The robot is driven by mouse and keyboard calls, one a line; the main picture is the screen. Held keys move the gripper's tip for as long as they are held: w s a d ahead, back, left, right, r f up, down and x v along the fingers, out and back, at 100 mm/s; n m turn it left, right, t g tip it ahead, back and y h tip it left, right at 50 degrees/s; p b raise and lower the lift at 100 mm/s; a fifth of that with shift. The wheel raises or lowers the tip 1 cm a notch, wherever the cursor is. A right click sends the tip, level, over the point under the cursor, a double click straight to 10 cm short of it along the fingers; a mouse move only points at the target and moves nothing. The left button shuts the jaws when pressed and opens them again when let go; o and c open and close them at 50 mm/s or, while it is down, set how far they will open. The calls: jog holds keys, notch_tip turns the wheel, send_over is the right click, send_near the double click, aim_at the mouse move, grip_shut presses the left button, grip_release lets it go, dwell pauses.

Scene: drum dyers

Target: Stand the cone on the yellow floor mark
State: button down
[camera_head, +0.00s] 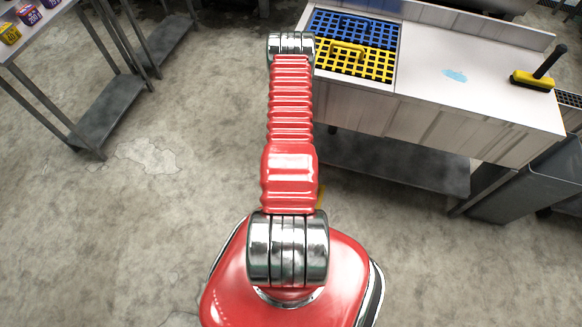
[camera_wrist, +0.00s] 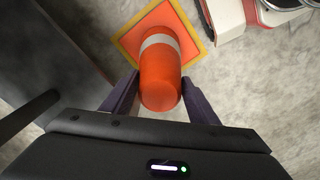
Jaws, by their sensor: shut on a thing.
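The orange cone (camera_wrist: 160,85) with a white band shows in the wrist view, its rounded top towards me and its square orange base (camera_wrist: 185,45) beyond. My gripper (camera_wrist: 160,80) is shut on the cone's upper part, one dark finger on each side. A yellow border (camera_wrist: 126,51) shows around the base's edges; it looks like the yellow floor mark under the base. I cannot tell whether the base touches the floor.
A metal counter (camera_head: 465,95) with blue and yellow grates (camera_head: 352,64) and a brush (camera_head: 535,75) stands at the right. A grey bin (camera_head: 525,185) is beside it. A rack with small boxes (camera_head: 32,15) stands upper left. The concrete floor at left is clear.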

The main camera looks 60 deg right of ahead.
jog(key=shift+f, duration=0.1)
jog(key=c, duration=0.7)
grip_release()
jog(key=shift+r, duration=6.05)
jog(key=shift+w, duration=0.1)
